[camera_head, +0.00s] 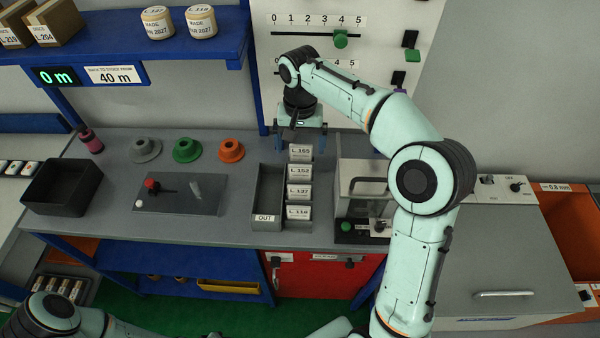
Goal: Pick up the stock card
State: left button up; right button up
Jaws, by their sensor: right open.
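Several white cards stand one behind another in a rack on the grey counter, reading from the back L.165 (300,152), L.152 (299,170), L.137 (298,190) and what looks like L.118 (298,212). The frames do not show which one is the stock card. An empty compartment marked OUT (265,218) lies just left of them. My right gripper (301,138) points down at the back end of the rack, by the L.165 card. Its fingers are apart, one on each side, with no card seen between them. My left gripper is out of view.
A lidded box (362,178) stands close right of the rack. Left are a grey plate with a red knob (151,184), flanged spools (187,150) and a black bin (62,188). A blue shelf (120,48) overhangs the back left. A panel with sliders (340,39) rises behind my right gripper.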

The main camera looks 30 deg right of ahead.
aim_at(300, 165)
jog(key=f, duration=0.3)
jog(key=shift+s+f, duration=0.15)
jog(key=shift+s, duration=0.1)
jog(key=shift+w+f+b, duration=0.2)
jog(key=shift+f+b, duration=0.1)
jog(key=shift+f, duration=0.6)
notch_tip(300, 165, down, 4)
jog(key=shift+s+f, duration=0.1)
jog(key=shift+f, duration=0.05)
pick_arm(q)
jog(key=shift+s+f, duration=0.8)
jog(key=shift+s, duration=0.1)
pick_arm(e)
jog(key=shift+a, duration=0.1)
jog(key=shift+c, duration=0.4)
jog(key=c, duration=1)
jog(key=shift+c, duration=0.2)
